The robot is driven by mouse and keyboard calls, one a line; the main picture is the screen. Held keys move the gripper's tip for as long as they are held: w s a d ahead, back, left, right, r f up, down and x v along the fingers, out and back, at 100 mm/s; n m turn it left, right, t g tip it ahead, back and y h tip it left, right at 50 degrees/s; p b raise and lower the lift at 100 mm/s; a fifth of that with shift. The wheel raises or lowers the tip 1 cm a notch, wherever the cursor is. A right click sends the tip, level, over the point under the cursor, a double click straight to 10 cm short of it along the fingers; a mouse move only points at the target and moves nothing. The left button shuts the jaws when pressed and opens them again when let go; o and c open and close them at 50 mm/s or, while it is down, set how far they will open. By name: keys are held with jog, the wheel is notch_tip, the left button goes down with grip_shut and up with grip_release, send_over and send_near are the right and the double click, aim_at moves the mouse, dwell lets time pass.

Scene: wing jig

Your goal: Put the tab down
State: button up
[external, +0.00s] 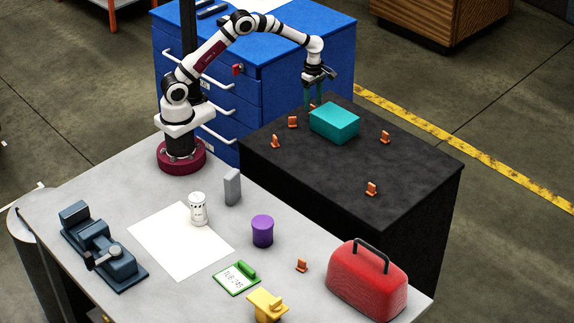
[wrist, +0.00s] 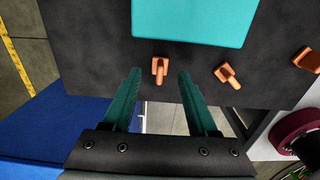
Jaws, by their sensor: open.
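My gripper (external: 314,100) is open at the far edge of the black table, just behind the teal block (external: 334,122). In the wrist view, its two green fingers (wrist: 160,76) stand apart with nothing held between them. A small orange tab (wrist: 159,70) shows between and just past the fingertips, on the black surface beside the teal block (wrist: 195,18). In the external view this tab (external: 312,107) is partly hidden by the fingers and block. I cannot tell whether either finger touches it.
More orange tabs stand around the block, including one at left (external: 292,122) and one at right (external: 385,137). Another tab (external: 301,265) is on the grey bench near a red toolbox (external: 367,280). A blue drawer cabinet (external: 290,55) adjoins the black table (external: 420,165).

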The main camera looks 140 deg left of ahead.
notch_tip(320, 180, up, 10)
jog(key=w+d+r+m, duration=0.2)
jog(key=d+m, duration=0.4)
jog(key=d, duration=0.2)
jog(key=w+d+r+m, duration=0.2)
jog(key=w+d+m, duration=0.1)
jog(key=d+m, duration=0.3)
jog(key=w+d+r+m, duration=0.25)
jog(key=d+m, duration=0.25)
jog(key=d, duration=0.4)
jog(key=s+d+f+m+y, duration=0.1)
jog(key=s+d+f+m, duration=0.1)
jog(key=s+d+m, duration=0.4)
jog(key=s+d+f+m, duration=0.1)
jog(key=s+d+m, duration=0.6)
jog(key=d+m, duration=0.5)
jog(key=m, duration=0.6)
jog(key=shift+f+m+y, duration=0.3)
jog(key=shift+f+y, duration=0.1)
